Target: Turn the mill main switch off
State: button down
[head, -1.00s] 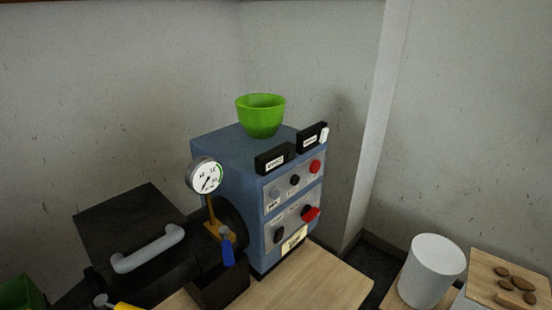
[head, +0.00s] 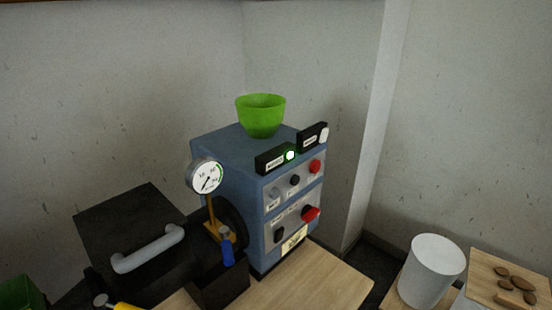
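The mill is a blue box (head: 225,149) with a grey control panel on its right-hand face. The panel's upper row has a pale knob (head: 274,194), a black knob (head: 295,180) and a red button (head: 315,166). The lower row has a black switch (head: 279,233) and a red rotary knob (head: 311,213) on a dark mount. The labels are too small to read, so I cannot tell which control is the main switch. My gripper is not in view.
A second black box (head: 311,138) has a white lamp. A green bowl (head: 261,117) stands on the mill. A gauge (head: 206,176), a blue-handled valve (head: 228,251) and a black unit with a grey handle (head: 148,249) are at left. A white cylinder (head: 432,270) stands right. The wooden top (head: 306,277) is clear.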

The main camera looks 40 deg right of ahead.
aim_at(308, 214)
jog(key=l+z, duration=0.2)
jog(key=z, duration=0.15)
jog(key=l+z, duration=0.45)
jog(key=z, duration=0.25)
